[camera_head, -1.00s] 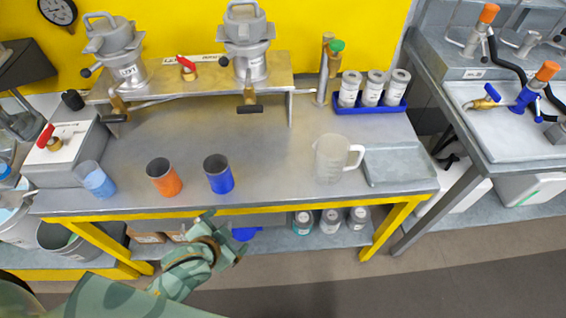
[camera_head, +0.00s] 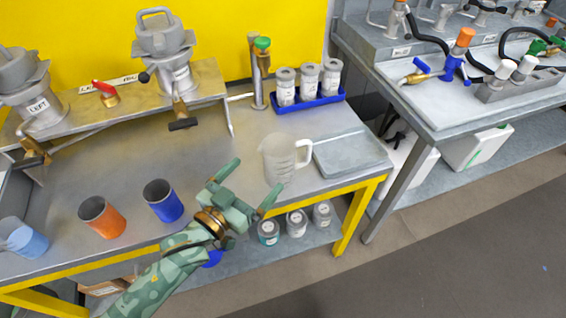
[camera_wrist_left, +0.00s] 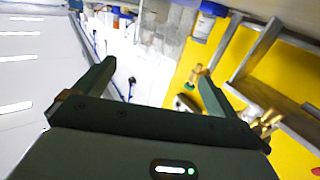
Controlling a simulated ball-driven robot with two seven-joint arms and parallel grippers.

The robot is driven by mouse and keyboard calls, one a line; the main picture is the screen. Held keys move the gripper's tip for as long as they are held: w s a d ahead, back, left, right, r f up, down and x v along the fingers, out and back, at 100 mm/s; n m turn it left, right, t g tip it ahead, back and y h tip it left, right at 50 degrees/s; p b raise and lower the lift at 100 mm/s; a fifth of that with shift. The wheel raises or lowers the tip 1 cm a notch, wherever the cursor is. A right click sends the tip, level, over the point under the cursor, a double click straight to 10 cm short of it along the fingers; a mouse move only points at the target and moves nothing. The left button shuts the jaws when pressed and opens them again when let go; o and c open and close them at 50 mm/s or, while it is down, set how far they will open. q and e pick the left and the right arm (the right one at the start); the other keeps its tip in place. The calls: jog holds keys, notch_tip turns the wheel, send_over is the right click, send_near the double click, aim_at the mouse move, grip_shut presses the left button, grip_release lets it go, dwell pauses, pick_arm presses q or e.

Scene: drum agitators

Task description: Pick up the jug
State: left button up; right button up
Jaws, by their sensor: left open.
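The jug (camera_head: 279,160) is a translucent whitish pitcher with a handle on its right side. It stands upright on the metal workbench in the head view, left of a flat grey tray. My left gripper (camera_head: 252,187) is open and empty, its two fingers spread, just left of and in front of the jug, apart from it as far as I can tell. In the left wrist view my left gripper (camera_wrist_left: 150,82) also shows open with nothing between its fingers. The jug cannot be made out there. My right gripper is not in view.
A blue cup (camera_head: 163,203) and an orange cup (camera_head: 103,219) stand left of my gripper, with a light blue cup (camera_head: 22,238) further left. The grey tray (camera_head: 350,152) lies right of the jug. A blue rack (camera_head: 309,104) of jars stands behind. The bench's yellow front edge (camera_head: 345,189) runs below.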

aim_at(268, 163)
pick_arm(q)
jog(key=b+x, duration=0.1)
jog(key=x, duration=0.4)
jog(key=shift+w+d, duration=0.1)
jog(key=b+x, duration=0.2)
jog(key=x, duration=0.3)
jog(key=shift+r, duration=0.3)
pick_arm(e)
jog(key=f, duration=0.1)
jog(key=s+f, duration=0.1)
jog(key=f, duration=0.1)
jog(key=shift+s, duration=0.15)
pick_arm(q)
jog(key=c, duration=1.3)
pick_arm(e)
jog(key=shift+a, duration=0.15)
